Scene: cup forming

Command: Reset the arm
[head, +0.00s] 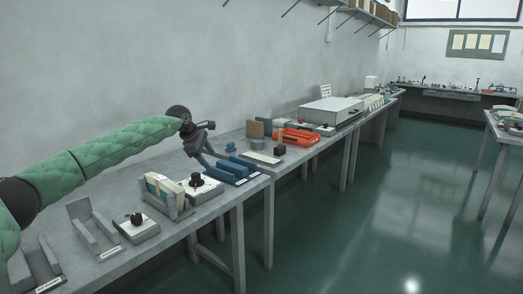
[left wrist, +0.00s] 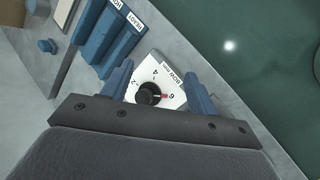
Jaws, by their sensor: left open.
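My left arm, in a green padded sleeve, reaches in from the left in the head view. My left gripper (head: 207,160) hangs above the bench, tilted downward, and is open. In the left wrist view its two blue fingers (left wrist: 158,82) stand apart with nothing held between them. Beyond them is a white dial box (left wrist: 172,76) with a black knob (left wrist: 148,93), numbers and a red mark near the 6. The fingers appear apart from the knob. The same dial box (head: 207,190) shows in the head view below the gripper. My right gripper is not in view.
Blue trays (head: 237,170) stand beside the dial box, one labelled READY. A rack with pale sheets (head: 163,192), another dial box (head: 137,231) and grey holders (head: 92,226) stand nearer. An orange tray (head: 295,137) and a large white machine (head: 331,109) stand farther along. Open floor lies right.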

